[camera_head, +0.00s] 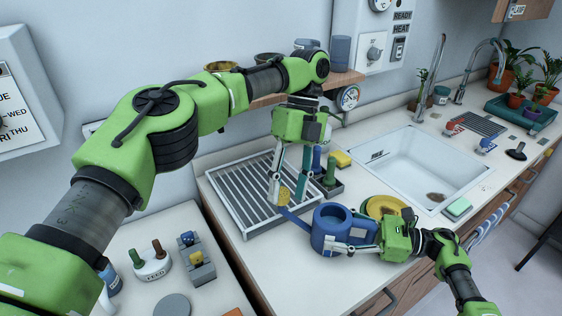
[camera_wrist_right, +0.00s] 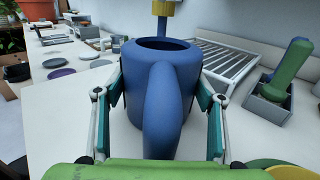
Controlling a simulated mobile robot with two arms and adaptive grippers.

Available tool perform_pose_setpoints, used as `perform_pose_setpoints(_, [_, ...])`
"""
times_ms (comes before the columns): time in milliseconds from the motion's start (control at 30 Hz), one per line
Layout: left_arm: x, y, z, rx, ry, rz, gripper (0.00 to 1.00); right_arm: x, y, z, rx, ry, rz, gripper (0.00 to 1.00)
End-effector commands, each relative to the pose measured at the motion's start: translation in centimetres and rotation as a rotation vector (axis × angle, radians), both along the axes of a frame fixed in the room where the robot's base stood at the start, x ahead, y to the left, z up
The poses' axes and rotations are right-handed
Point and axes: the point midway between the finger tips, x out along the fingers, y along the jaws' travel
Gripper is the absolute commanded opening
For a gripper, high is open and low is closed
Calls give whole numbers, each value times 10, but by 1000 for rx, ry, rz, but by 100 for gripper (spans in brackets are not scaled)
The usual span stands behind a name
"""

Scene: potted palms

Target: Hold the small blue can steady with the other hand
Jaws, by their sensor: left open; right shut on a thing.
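The small blue can (camera_head: 326,236) is a watering can standing upright on the counter, with a long spout and a yellow rose (camera_head: 284,195) at its tip. My right gripper (camera_head: 350,233) is shut on the can from the handle side. In the right wrist view the can (camera_wrist_right: 138,75) sits between its two fingers (camera_wrist_right: 163,112), with the handle towards the camera. My left gripper (camera_head: 289,197) is open and points down, its fingers either side of the rose. I cannot tell whether they touch it.
A slatted drying rack (camera_head: 228,190) lies left of the can. A yellow dish (camera_head: 384,206) is close behind my right gripper. A grey holder with green and blue items (camera_head: 328,178) stands behind the can.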

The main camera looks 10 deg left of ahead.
Motion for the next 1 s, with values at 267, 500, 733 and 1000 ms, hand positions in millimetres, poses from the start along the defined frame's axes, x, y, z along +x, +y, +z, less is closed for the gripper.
perform_pose_setpoints(267, [-16, -10, -3, 158, -32, 391, 42, 0, 0, 1, 1, -1, 0, 3])
perform_pose_setpoints(500, [-26, -15, -1, 288, -72, 746, 42, 0, 0, 1, 1, -1, 0, 3])
perform_pose_setpoints(733, [-15, -7, 8, 391, -162, 1149, 42, 0, 0, 1, 1, -1, 0, 3])
perform_pose_setpoints(1000, [2, 6, 23, 456, -252, 1651, 42, 0, 0, 1, 1, -1, 0, 3])
